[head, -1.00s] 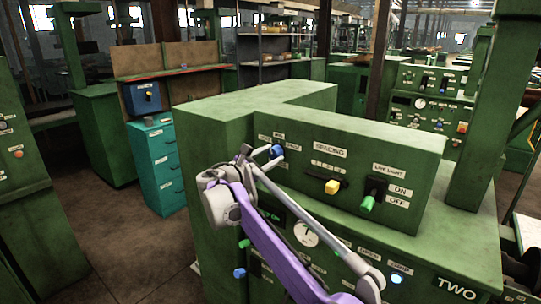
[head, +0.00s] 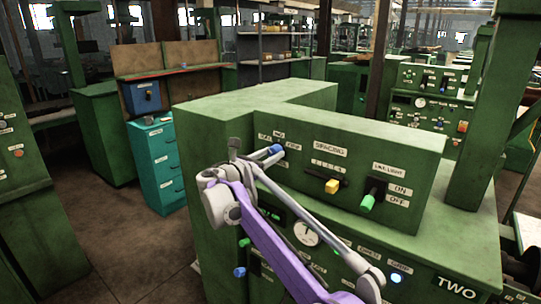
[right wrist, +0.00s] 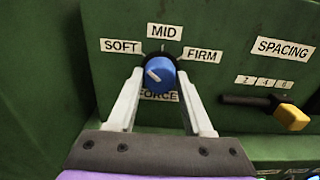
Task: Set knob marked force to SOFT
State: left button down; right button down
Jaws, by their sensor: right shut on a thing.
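The blue force knob (right wrist: 160,70) sits on the green panel, under the labels SOFT (right wrist: 121,46), MID (right wrist: 164,32) and FIRM (right wrist: 203,56). Its white pointer line slants to the upper left, towards SOFT. The FORCE label below it is partly hidden. My right gripper (right wrist: 159,76) comes from below and is shut on the knob, one finger on each side. In the head view the knob (head: 276,149) shows at the left end of the raised panel, beside my right gripper (head: 264,154). My left gripper is not in view.
Right of the knob are a yellow spacing slider (head: 332,186) and a green-tipped line light switch (head: 368,202). A gauge (head: 306,233) and several buttons lie on the lower panel. A teal cabinet (head: 156,165) stands at the left, with open floor before it.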

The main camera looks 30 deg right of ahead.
jog(key=shift+c, duration=1.6)
grip_release()
jog(key=b+v, duration=0.1)
jog(key=v, duration=1)
jog(key=shift+d, duration=0.1)
jog(key=s+f+m+g+y, duration=0.2)
jog(key=s+f+m+y, duration=0.7)
jog(key=s+f, duration=0.8)
jog(key=s+a+f+m+y, duration=0.3)
jog(key=s+a+f+m, duration=0.2)
jog(key=s+f, duration=0.3)
jog(key=s+a+f+m+y, duration=0.4)
jog(key=s+a+f+m, duration=0.2)
jog(key=s+f+m, duration=0.2)
jog(key=shift+s+f+m+t+y, duration=0.3)
jog(key=shift+s+f, duration=0.15)
jog(key=shift+s, duration=0.15)
